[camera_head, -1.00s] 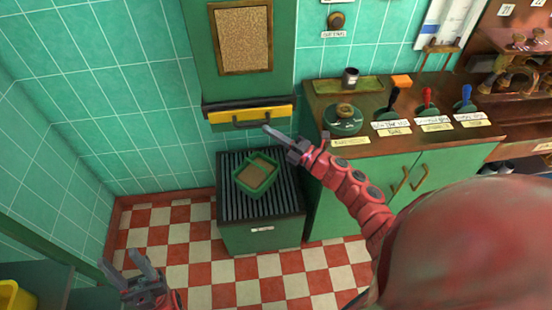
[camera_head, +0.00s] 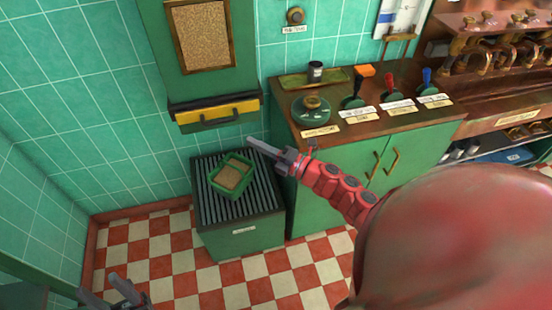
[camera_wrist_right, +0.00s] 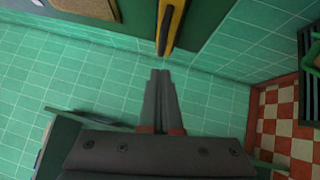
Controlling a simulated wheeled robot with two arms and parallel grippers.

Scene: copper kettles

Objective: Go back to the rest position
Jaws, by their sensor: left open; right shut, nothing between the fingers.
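My right arm reaches in from the right in the head view. Its gripper (camera_head: 265,148) is shut and empty, held in the air between the yellow drawer front and the counter cabinet. In the right wrist view the gripper (camera_wrist_right: 160,76) shows its two fingers together, with nothing between them. My left gripper (camera_head: 108,294) is low at the left bottom edge of the head view, open and empty above the checkered floor. Its lower part is cut off by the frame.
A ribbed green cabinet (camera_head: 240,238) holds a green tray (camera_head: 229,193). A yellow drawer front (camera_head: 217,111) hangs on the wall above it. The checkered floor (camera_head: 165,268) is clear.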

